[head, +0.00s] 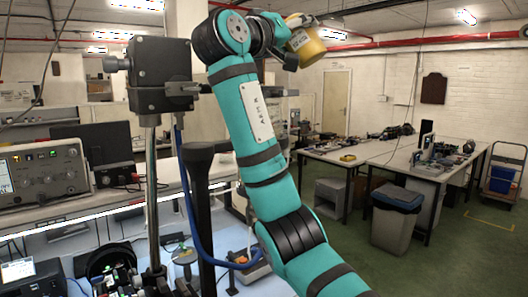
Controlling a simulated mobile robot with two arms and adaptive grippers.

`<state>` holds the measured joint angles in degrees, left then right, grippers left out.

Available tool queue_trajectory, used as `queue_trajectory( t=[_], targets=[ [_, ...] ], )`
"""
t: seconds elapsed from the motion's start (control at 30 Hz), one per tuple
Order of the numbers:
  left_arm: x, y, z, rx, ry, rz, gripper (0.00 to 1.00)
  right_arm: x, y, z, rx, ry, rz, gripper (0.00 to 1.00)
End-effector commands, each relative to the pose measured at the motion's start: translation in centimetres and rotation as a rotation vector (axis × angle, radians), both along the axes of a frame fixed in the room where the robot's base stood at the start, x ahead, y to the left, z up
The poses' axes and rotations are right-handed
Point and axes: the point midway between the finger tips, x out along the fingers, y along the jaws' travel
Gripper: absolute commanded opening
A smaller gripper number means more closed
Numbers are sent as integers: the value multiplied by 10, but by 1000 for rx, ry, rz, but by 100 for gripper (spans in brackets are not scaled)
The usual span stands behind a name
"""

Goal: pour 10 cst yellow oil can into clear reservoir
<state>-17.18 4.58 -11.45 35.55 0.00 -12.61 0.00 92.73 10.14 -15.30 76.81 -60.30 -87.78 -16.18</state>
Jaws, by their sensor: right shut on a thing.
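A yellow can (308,48) with a pale label is held high at the upper middle of the head view, tilted well over. My right gripper (290,56) is shut on the can at the end of my raised teal right arm. The fingers are small and partly hidden by the can and wrist. I cannot make out the clear reservoir; my right arm covers much of the bench.
A black box on a metal post (160,75) stands left of my right arm, with a blue hose (190,210) below. An instrument (42,182) sits on the left shelf. A grey bin (396,222) and tables (400,160) stand behind on green floor.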

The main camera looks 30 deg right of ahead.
Motion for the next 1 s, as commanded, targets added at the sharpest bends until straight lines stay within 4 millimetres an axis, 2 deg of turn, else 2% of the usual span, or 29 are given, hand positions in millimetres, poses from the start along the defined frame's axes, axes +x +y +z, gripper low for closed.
queue_trajectory(
  t=[1.0],
  targets=[
    [0, 0, -11, 0, 0, 0, 40, -3, -2, 1, -72, 100, 0, 11]
  ],
)
